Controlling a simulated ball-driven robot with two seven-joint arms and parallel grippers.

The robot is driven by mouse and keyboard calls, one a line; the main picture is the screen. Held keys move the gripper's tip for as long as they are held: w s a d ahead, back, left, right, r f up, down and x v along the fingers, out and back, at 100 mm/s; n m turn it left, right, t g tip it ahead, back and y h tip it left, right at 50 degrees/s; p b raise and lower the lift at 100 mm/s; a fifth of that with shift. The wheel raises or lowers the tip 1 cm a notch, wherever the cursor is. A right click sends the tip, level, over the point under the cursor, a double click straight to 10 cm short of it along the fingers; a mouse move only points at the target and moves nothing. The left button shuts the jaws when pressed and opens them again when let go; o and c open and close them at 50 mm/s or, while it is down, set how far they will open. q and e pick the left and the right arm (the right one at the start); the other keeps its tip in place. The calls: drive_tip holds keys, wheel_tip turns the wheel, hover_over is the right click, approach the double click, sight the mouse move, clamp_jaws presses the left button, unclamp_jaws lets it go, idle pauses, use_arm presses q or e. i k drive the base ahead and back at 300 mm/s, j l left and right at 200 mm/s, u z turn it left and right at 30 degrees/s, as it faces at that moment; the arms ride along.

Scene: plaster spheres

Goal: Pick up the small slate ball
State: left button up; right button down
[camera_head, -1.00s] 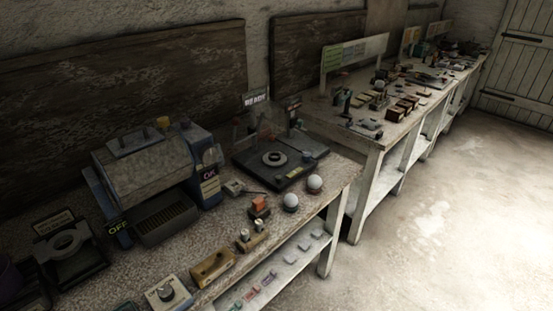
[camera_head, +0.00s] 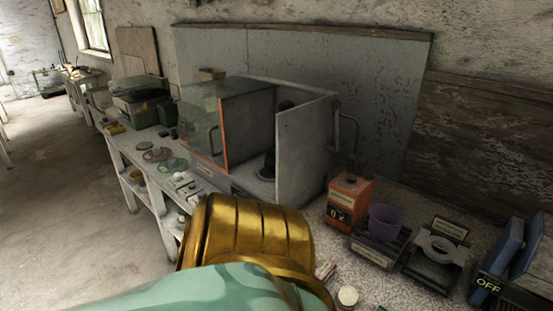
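I cannot make out a small slate ball in the current head view. A small pale round thing (camera_head: 348,295) sits at the front edge of the bench at the bottom, too small to identify. Neither gripper shows. A gold and teal part of my own arm covers the lower middle and hides the bench behind it.
A grey cabinet (camera_head: 302,150) stands on the bench with its door open. To its right are an orange device (camera_head: 349,201), a purple cup (camera_head: 386,221) and a black stand with a pale ring (camera_head: 438,250). A green box (camera_head: 143,106) stands at left. The floor (camera_head: 60,190) is clear.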

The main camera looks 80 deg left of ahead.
sight(270, 157)
drive_tip(key=u, duration=2.7)
